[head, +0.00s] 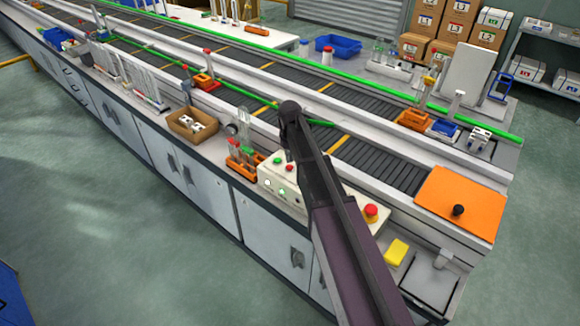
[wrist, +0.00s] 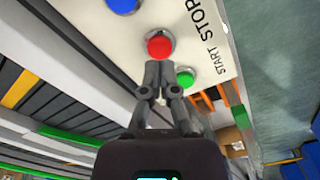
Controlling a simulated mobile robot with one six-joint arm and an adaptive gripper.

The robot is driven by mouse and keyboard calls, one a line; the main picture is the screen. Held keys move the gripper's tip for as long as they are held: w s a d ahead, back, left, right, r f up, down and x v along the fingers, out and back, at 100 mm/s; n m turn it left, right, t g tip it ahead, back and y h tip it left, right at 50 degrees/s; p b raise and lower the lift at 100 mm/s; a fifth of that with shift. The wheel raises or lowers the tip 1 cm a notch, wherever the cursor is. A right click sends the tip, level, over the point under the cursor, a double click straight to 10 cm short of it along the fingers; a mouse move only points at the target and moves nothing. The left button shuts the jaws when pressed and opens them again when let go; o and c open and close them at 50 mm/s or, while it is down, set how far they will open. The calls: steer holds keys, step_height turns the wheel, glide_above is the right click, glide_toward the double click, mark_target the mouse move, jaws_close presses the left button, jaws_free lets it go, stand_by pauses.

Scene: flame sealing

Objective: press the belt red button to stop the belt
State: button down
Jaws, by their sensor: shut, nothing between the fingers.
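The red button (wrist: 160,44) sits on the white control panel (wrist: 205,62) in the wrist view, near the printed word STOP. A green button (wrist: 186,80) is beside it and a blue button (wrist: 122,5) is at the top edge. My gripper (wrist: 160,72) is shut and empty, its fingertips right at the red button's lower edge in the picture. I cannot tell whether they touch it. In the head view the control box (head: 268,171) shows a red button (head: 289,167) and a green one (head: 277,160). My arm hides my gripper there.
A separate larger red button (head: 371,210) stands right of my arm, near a yellow block (head: 397,252) and an orange plate (head: 458,200). An orange tube rack (head: 243,160) and a cardboard box (head: 192,126) stand left of the control box. The conveyor belt (head: 375,125) runs behind.

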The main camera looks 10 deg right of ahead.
mark_target(290, 167)
steer(key=shift+f+b, duration=1.45)
steer(key=shift+b, duration=0.05)
stand_by(1.4)
steer(key=shift+r, duration=0.15)
step_height(290, 167, up, 8)
steer(key=p, duration=0.8)
stand_by(0.7)
steer(key=s+d+m, duration=0.1)
steer(key=s+d, duration=0.2)
steer(key=s, duration=0.9)
steer(key=s+d+m, duration=0.1)
steer(key=s+d, duration=0.3)
steer(key=s, duration=0.8)
steer(key=shift+m, duration=0.3)
steer(key=shift+d, duration=0.1)
